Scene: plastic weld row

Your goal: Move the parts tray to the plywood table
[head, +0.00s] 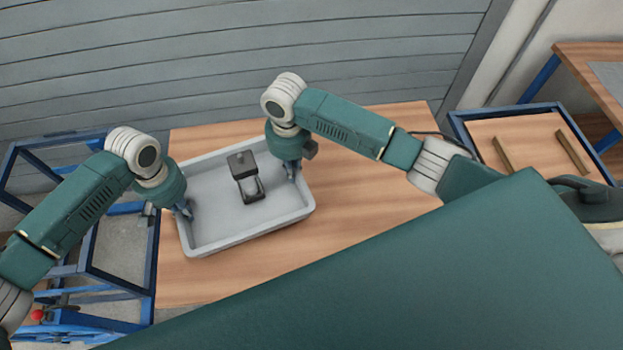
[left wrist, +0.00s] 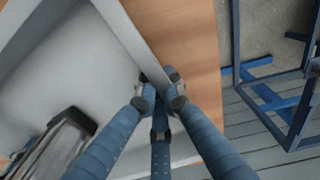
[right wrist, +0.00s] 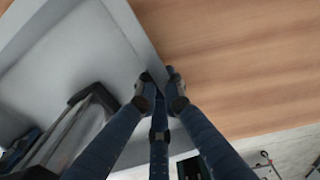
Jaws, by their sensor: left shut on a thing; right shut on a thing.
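The parts tray (head: 250,234) is a light grey, shallow tray on or just above the wooden top of the plywood table (head: 370,215); I cannot tell if it touches. A dark part (head: 248,183) lies inside it. My left gripper (head: 184,212) is shut on the tray's left wall, and the left wrist view shows its fingers (left wrist: 160,90) pinching the rim. My right gripper (head: 292,172) is shut on the opposite right wall, and its fingers (right wrist: 162,90) straddle the rim in the right wrist view.
A blue metal frame (head: 90,270) stands at the left of the table. At the right is a blue-edged cart (head: 530,150) with two wooden strips, and a further wooden bench (head: 590,60). A grey slatted wall (head: 200,60) is behind. The table's right part is clear.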

